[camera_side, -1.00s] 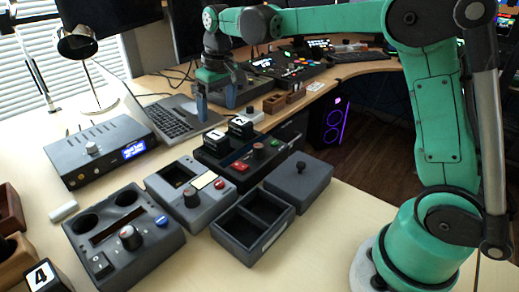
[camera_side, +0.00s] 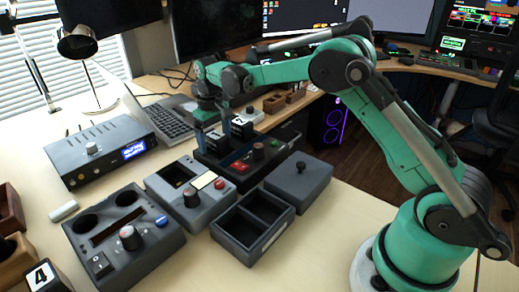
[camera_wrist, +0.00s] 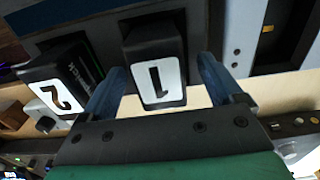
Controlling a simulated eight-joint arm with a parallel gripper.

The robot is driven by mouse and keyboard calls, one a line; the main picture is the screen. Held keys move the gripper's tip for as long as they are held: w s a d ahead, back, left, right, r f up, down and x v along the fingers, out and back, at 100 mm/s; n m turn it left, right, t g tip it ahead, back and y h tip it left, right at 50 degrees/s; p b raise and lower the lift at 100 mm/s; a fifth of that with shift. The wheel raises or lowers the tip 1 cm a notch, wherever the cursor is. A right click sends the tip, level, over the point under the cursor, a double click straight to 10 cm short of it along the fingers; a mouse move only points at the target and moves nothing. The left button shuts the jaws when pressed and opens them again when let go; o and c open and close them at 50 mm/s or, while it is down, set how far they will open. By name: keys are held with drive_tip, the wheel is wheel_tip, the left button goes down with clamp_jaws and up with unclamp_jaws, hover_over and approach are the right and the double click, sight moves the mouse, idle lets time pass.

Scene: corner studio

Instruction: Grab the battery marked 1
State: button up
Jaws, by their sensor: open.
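The battery marked 1 (camera_wrist: 158,80) is black with a white label and stands between my gripper's two blue fingers in the wrist view. In the side view this battery (camera_side: 215,139) stands in the black charger unit (camera_side: 238,178), partly covered by a finger. My gripper (camera_side: 212,138) is open, with one finger on each side of the battery; it also shows in the wrist view (camera_wrist: 163,72). I cannot tell whether either finger touches it. The battery marked 2 (camera_wrist: 62,88) stands beside it, left of the left finger; in the side view it (camera_side: 241,128) is to the right.
A grey unit with a knob (camera_side: 190,196), an empty two-compartment tray (camera_side: 237,236) and a lidded box (camera_side: 298,180) stand in front. A blue-display device (camera_side: 98,150) and a laptop (camera_side: 168,120) are to the left. A block marked 4 (camera_side: 42,276) sits at lower left.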

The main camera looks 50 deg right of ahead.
clamp_jaws()
idle(0.3)
